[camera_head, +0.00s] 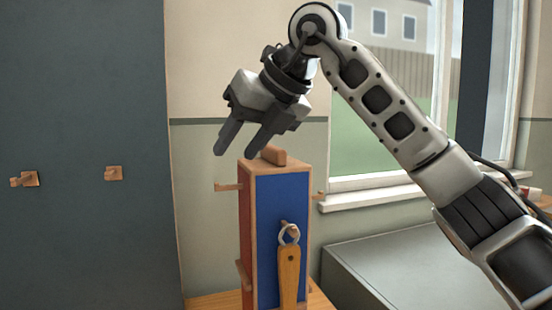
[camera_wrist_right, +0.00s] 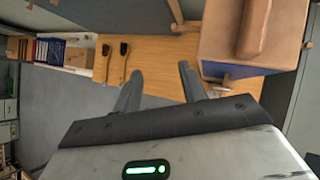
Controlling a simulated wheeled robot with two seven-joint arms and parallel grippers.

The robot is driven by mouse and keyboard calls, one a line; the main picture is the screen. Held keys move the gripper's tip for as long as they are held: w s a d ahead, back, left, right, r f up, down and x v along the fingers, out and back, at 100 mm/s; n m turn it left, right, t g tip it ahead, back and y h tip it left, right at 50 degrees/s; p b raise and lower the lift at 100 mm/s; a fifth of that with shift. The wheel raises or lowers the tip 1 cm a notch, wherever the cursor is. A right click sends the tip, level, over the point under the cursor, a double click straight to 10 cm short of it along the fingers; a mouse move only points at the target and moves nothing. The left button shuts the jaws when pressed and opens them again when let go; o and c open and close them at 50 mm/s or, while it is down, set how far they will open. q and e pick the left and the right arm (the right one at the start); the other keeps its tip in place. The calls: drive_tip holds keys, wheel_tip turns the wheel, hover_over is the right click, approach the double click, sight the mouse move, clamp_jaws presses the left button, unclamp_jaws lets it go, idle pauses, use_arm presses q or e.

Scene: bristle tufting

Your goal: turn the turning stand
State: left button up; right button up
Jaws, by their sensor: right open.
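The turning stand (camera_head: 284,190) is an upright wooden-edged box with a blue face and a narrow red face on its left. A brown wooden block (camera_head: 272,155) sits on its top, and pegs stick out from its sides. A wooden piece with a metal ring (camera_head: 289,270) hangs from the peg on the blue face. My right gripper (camera_head: 236,151) is open and empty, above and slightly left of the stand's top, apart from it. In the right wrist view, the open fingers (camera_wrist_right: 160,85) are left of the stand (camera_wrist_right: 230,48) and its block (camera_wrist_right: 255,25). My left gripper is out of view.
A grey wall panel (camera_head: 90,90) with two wooden pegs stands at the left. A grey surface (camera_head: 410,270) lies right of the stand, below a window (camera_head: 385,95). The wrist view shows a wooden tabletop (camera_wrist_right: 150,60) with two dark-ended tools (camera_wrist_right: 113,60).

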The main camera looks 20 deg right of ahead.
sight(276, 148)
drive_tip(key=s+d+r+m+t+h, duration=0.3)
drive_tip(key=d+r+h, duration=0.2)
drive_tip(key=d+r, duration=0.4)
drive_tip(key=x, duration=0.5)
drive_tip(key=p+x, duration=0.1)
drive_tip(key=x, duration=1)
drive_tip(key=shift+a+f+p, duration=0.25)
drive_tip(key=shift+a+p, duration=0.05)
drive_tip(key=shift+a, duration=0.1)
drive_tip(key=shift+s, duration=0.1)
clamp_jaws()
